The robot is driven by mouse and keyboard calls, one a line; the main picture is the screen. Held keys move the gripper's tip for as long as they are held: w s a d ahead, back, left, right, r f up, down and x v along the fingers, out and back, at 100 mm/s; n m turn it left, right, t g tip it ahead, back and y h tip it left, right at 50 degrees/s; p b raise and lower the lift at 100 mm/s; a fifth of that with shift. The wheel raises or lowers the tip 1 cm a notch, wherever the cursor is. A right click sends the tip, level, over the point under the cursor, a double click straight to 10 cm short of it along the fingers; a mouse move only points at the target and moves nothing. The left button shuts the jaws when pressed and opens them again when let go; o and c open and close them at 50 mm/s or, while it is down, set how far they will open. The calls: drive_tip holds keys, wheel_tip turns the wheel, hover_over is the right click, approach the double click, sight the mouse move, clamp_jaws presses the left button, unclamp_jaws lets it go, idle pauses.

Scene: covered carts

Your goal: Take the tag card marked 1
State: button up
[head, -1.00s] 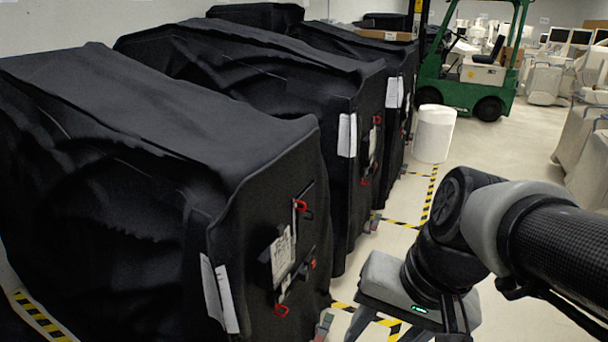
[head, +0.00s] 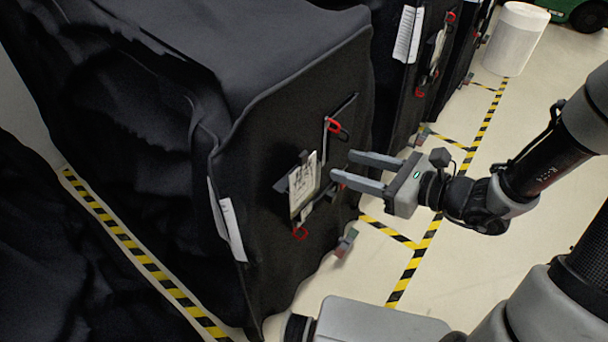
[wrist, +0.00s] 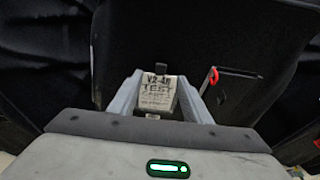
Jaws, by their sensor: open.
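A white tag card (head: 302,182) with dark hand lettering hangs on the end face of the nearest black covered cart (head: 270,150). In the wrist view the card (wrist: 158,92) reads something like "V2-4R TEST CART"; its last line is too small to read surely. A dark clip (wrist: 161,68) sits at its top edge. My gripper (head: 341,166) is open and empty, its two fingers pointing at the card from the right. In the wrist view the card appears between the fingers; the fingertips look short of it in the head view.
Red hooks (head: 334,126) sit on the cart face near the card. White sheets (head: 232,229) hang at the cart's left corner. More covered carts (head: 395,70) stand behind. Yellow-black floor tape (head: 409,270) and open floor lie to the right, with a white drum (head: 515,38) farther back.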

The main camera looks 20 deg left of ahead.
approach(305, 156)
drive_tip(key=w+a, duration=0.1)
drive_tip(key=a, duration=0.2)
drive_tip(key=shift+d+f+x, duration=0.1)
drive_tip(key=shift+f+x, duration=0.05)
drive_tip(key=shift+x, duration=0.8)
drive_tip(key=shift+d+f+x, duration=0.1)
drive_tip(key=shift+f+x, duration=0.1)
drive_tip(key=shift+x, duration=0.75)
drive_tip(key=shift+f+x, duration=0.15)
drive_tip(key=shift+x, duration=0.8)
drive_tip(key=shift+w, duration=0.1)
drive_tip(key=shift+c, duration=0.2)
clamp_jaws()
